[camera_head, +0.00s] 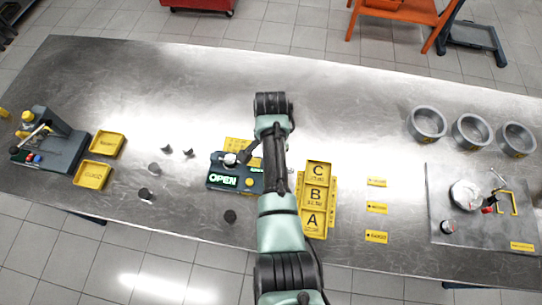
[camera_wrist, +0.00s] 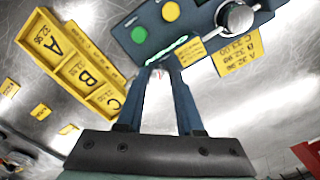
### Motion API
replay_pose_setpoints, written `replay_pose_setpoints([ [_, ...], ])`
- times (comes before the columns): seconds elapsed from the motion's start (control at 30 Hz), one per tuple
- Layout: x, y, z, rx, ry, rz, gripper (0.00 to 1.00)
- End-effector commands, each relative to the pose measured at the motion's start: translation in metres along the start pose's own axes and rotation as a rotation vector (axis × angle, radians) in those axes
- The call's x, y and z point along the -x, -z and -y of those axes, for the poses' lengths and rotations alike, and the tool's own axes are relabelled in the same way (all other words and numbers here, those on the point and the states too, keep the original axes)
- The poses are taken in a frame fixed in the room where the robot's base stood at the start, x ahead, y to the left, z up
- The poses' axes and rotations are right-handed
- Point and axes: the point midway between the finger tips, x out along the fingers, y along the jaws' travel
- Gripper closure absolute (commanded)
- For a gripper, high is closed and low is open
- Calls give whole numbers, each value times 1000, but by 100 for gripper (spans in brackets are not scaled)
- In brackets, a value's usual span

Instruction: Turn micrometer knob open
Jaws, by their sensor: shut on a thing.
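The dark blue micrometer station (camera_head: 214,170) stands mid-table, its screen glowing green with the word OPEN (camera_head: 222,180). In the wrist view, the station (camera_wrist: 191,34) shows a green button (camera_wrist: 138,34), a yellow button (camera_wrist: 170,11) and a silver round part (camera_wrist: 236,17). My gripper (camera_head: 243,157) reaches over the station from the right. In the wrist view, my gripper's fingers (camera_wrist: 162,68) come together at the station's near edge, beside the screen. They are shut on a small part there, which I take to be the micrometer knob; the fingertips mostly hide it.
A yellow tray marked A, B, C (camera_head: 316,198) stands close right of the station, beside my arm. Small dark and silver parts (camera_head: 153,169) lie to the left. Three metal rings (camera_head: 428,123) and a grey plate (camera_head: 450,225) are far right.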

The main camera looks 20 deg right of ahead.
Motion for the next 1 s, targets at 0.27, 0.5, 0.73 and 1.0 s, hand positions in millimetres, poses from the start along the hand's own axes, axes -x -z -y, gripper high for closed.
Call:
replay_pose_setpoints([
  [0.27, 2, 2, 2, -13, 5, -5, 100],
  [0.5, 2, 2, 2, -12, 5, -5, 55],
  [0.73, 1, 1, 1, -11, 3, -3, 34],
  [1.0, 5, 1, 1, -10, 3, -3, 34],
])
